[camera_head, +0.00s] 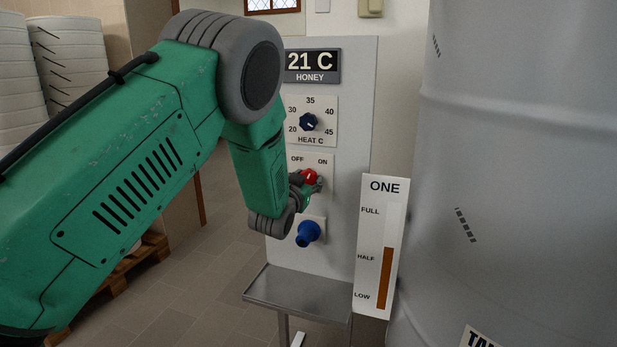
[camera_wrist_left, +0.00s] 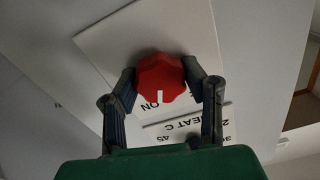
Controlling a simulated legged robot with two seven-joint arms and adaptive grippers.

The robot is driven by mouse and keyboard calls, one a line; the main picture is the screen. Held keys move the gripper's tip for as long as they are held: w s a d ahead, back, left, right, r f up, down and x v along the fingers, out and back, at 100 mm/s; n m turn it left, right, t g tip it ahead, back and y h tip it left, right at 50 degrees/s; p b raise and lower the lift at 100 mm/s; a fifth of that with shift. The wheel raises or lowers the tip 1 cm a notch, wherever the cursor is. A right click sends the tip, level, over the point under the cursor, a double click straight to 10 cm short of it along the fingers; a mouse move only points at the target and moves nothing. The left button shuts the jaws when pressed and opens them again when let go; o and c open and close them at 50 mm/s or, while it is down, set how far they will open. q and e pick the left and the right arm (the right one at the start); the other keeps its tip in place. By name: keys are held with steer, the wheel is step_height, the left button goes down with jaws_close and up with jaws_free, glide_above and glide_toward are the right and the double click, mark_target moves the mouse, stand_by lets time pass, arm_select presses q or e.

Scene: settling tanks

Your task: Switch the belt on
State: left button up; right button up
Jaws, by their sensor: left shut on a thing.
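The red knob (camera_head: 310,176) sits on a white plate marked OFF and ON, on the grey control panel (camera_head: 350,160). My left gripper (camera_head: 306,187) is at this knob, its fingers partly hidden by my arm. In the left wrist view the red knob (camera_wrist_left: 161,76) lies between the two fingers of the left gripper (camera_wrist_left: 160,82), which are closed on its sides. Its white mark points to the lower edge, close to the letters ON. The letters OFF are hidden there. My right gripper is not in view.
A dark heat dial (camera_head: 308,122) and a display (camera_head: 311,66) reading 21 C sit above the knob, a blue knob (camera_head: 308,233) below. A metal shelf (camera_head: 298,293) juts out underneath. A level gauge (camera_head: 380,245) and a large grey tank (camera_head: 520,170) stand right.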

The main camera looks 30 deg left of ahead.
arm_select(q)
steer(key=shift+s+f+m, duration=0.1)
steer(key=shift+f+m, duration=0.15)
steer(key=shift+m, duration=0.75)
steer(key=o, duration=1.1)
steer(key=shift+c, duration=0.2)
steer(key=shift+o, duration=0.3)
steer(key=shift+r, duration=0.1)
steer(key=shift+s+d, duration=0.1)
steer(key=shift+s, duration=0.1)
steer(key=v, duration=1.1)
steer(key=shift+s, duration=0.25)
